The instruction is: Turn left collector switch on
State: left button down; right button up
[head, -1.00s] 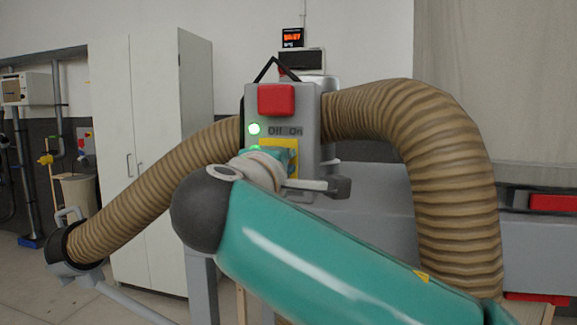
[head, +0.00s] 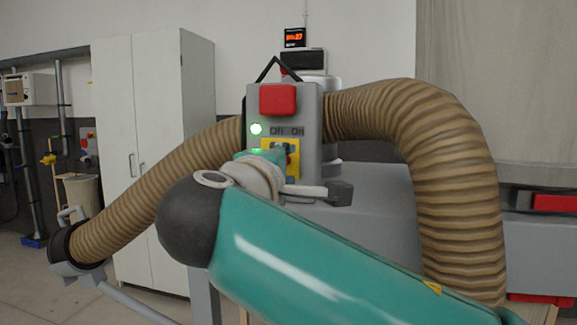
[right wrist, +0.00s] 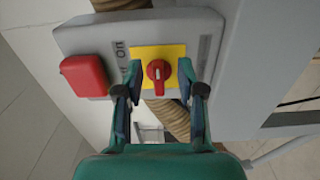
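The collector switch is a red rotary knob (right wrist: 159,75) on a yellow plate (right wrist: 143,53), on the front of a grey control box (head: 311,112). In the right wrist view its handle runs up and down the picture. I cannot tell its setting for sure. My right gripper (right wrist: 160,84) is open, with one finger on each side of the knob, apparently apart from it. In the head view the right gripper (head: 272,158) covers part of the yellow plate (head: 294,172). The label "Off On" (head: 287,132) is above the plate. My left gripper is not in view.
A red button (head: 277,99) and a lit green lamp (head: 256,129) are on the box. Ribbed brown hoses (head: 455,170) curve away on both sides. A white cabinet (head: 150,160) stands behind left. A grey machine (head: 370,220) lies behind my arm.

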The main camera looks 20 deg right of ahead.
jog(key=v, duration=1)
jog(key=w+a+f+n+g+y, duration=0.1)
jog(key=w+a+f+n+y, duration=0.1)
jog(key=w+f, duration=0.5)
jog(key=w+a+f+n+g+y, duration=0.1)
jog(key=w+a+f+n+y, duration=0.15)
jog(key=f, duration=0.85)
notch_tip(320, 180, down, 26)
jog(key=g+y+p, duration=0.2)
jog(key=g+y, duration=0.2)
jog(key=g, duration=0.2)
jog(key=s+f+m+g+y+p, duration=0.1)
jog(key=s+f+m+g+y, duration=0.15)
jog(key=s+f, duration=0.4)
jog(key=s+f+m+g+y, duration=0.1)
jog(key=s+f+m+g, duration=0.15)
jog(key=f, duration=0.75)
jog(key=s+d+f+m+y, duration=0.1)
jog(key=s+d+f+m, duration=0.2)
jog(key=s+f+m, duration=0.2)
jog(key=s+d+f+m+g+y+p, duration=0.1)
jog(key=s+d+f+m, duration=0.2)
jog(key=s+f+m, duration=0.3)
jog(key=s+m, duration=0.1)
jog(key=s, duration=0.3)
jog(key=shift+s+f+m+p, duration=0.3)
jog(key=shift+s+f+m, duration=0.05)
